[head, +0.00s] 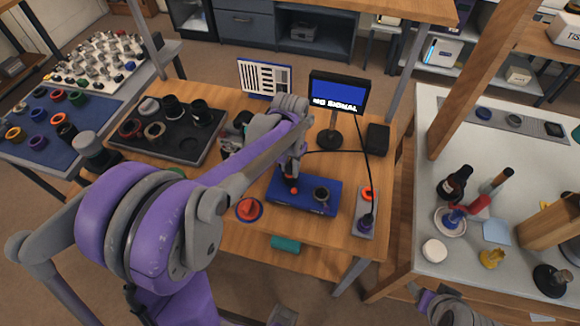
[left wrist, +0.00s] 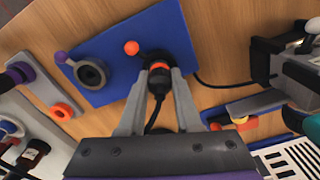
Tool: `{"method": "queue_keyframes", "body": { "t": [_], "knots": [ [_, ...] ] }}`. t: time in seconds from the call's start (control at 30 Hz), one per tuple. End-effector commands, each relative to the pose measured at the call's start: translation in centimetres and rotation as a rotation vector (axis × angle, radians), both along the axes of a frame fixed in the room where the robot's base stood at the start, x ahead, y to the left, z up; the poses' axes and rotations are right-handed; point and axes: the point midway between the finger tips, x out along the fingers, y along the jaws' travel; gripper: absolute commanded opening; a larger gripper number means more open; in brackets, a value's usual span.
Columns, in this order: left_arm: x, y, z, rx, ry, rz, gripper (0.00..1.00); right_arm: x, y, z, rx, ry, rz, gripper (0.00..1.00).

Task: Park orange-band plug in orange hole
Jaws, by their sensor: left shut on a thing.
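My left gripper (left wrist: 158,76) is shut on the black plug with the orange band (left wrist: 159,68). A black cable hangs from the plug in the left wrist view. The gripper (head: 291,176) and plug are over the far left part of a blue box (head: 303,205); I cannot tell whether the plug is seated in it. The orange hole (head: 367,193) is an orange ring at the far end of a grey strip (head: 360,211), right of the box. The ring also shows in the left wrist view (left wrist: 61,112). My right gripper cannot be made out.
The box carries an orange knob (head: 294,190) and a dark ring socket (head: 321,193). A red piece on a blue disc (head: 249,209) lies left of the box.

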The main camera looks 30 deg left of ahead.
Motion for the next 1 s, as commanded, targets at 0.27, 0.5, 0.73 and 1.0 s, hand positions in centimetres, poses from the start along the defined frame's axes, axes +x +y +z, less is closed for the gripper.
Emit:
{"method": "queue_keyframes", "body": {
  "t": [0.27,0.5,0.73,1.0],
  "knots": [
    [0.0,0.0,0.4,0.0,0.0,0.0,0.0,0.1,0.0,0.3,0.0,-0.002,0.0,0.68],
    [0.0,0.0,0.7,0.0,0.0,0.0,0.0,0.1,0.0,0.5,0.0,-0.003,0.0,0.68],
    [0.0,0.0,0.9,0.0,0.0,0.0,0.0,0.2,0.0,0.7,0.0,-0.004,0.0,0.68],
    [0.0,0.0,1.3,0.0,0.0,0.0,0.0,0.3,0.0,0.9,0.0,-0.005,0.0,0.68]
  ]
}}
